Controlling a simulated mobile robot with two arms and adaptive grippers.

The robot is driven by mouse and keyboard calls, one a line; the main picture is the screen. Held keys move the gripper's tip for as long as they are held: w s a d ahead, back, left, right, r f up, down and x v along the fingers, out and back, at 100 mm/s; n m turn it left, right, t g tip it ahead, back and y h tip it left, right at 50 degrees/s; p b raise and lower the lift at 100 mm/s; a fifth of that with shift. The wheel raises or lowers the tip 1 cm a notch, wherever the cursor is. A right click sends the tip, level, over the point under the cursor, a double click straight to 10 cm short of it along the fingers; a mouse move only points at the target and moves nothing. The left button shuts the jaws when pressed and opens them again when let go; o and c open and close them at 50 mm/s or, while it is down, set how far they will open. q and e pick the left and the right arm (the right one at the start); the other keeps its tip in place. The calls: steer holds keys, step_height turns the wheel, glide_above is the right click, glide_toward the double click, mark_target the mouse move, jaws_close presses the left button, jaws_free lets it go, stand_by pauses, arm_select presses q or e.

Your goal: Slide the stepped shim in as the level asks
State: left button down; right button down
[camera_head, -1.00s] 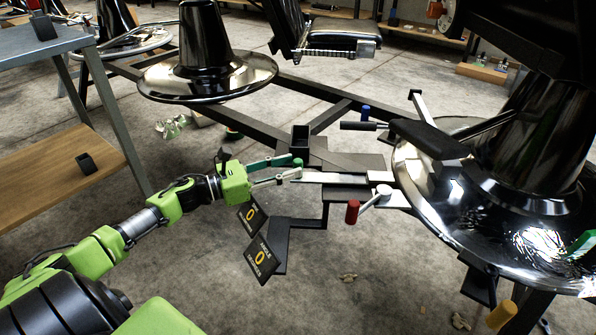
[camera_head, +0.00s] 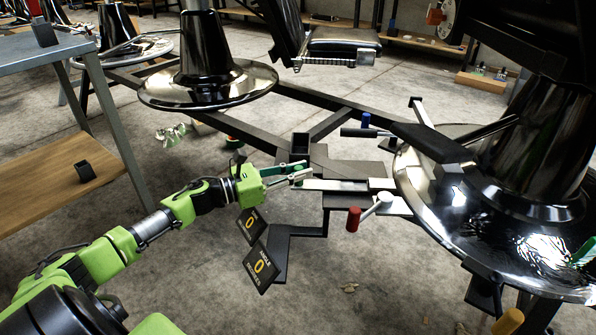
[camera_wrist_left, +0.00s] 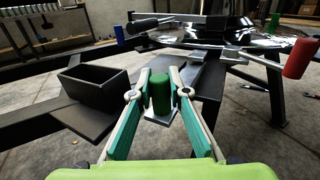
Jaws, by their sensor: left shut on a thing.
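My left gripper (camera_head: 301,174) is shut on a green knob (camera_wrist_left: 161,92) at the near end of a flat silver shim (camera_head: 337,185). In the left wrist view the knob stands upright between the two fingers, with the shim's silver end (camera_wrist_left: 161,117) under it. The shim lies level across a dark frame and points right toward the chrome base (camera_head: 425,215) of the barber chair. Its far end is hard to make out. The level's angle display (camera_head: 261,267) reads 0 degrees. A second display (camera_head: 251,224) above it also shows 0. My right gripper cannot be made out.
A red-ended lever (camera_head: 353,218) and a blue knob (camera_head: 366,120) flank the shim. An open black box (camera_head: 300,147) stands just behind my left gripper; it also shows in the wrist view (camera_wrist_left: 92,84). A grey table (camera_head: 55,45) is at the left.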

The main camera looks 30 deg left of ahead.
mark_target(311, 184)
arm_select(q)
steer(key=w+d, duration=0.1)
steer(key=d, duration=0.2)
steer(key=shift+w, duration=0.35)
steer(key=c, duration=1.9)
jaws_free()
steer(key=shift+a, duration=0.1)
steer(key=v, duration=1.2)
